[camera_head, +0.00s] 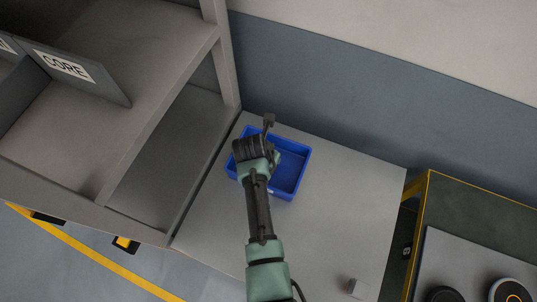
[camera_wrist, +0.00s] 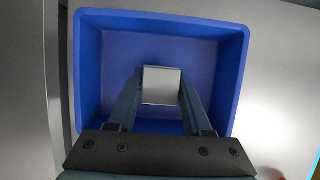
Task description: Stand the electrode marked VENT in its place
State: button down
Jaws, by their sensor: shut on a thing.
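My gripper (camera_wrist: 161,98) is shut on a pale grey square-faced block (camera_wrist: 162,84), with one finger on each side of it. The block is over the blue bin (camera_wrist: 241,60) in the wrist view; I cannot tell whether it touches the bin floor. No marking shows on its visible face, so I cannot tell whether it is the VENT electrode. In the head view my gripper's fingers and the block are hidden by my arm, above the blue bin (camera_head: 303,165). No label reading VENT is legible in either view.
The bin sits on a grey table (camera_head: 330,215) near the wall. At left is a grey shelf unit (camera_head: 150,75) with a CORE sign (camera_head: 63,66). A yellow-edged dark cart (camera_head: 470,215) stands at right.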

jog(key=shift+f+b, duration=0.35)
jog(key=shift+f, duration=0.05)
dwell(0.4)
jog(key=shift+c, duration=1.8)
grip_release()
jog(key=shift+o, duration=0.6)
jog(key=shift+s+f, duration=0.1)
jog(key=v, duration=1.3)
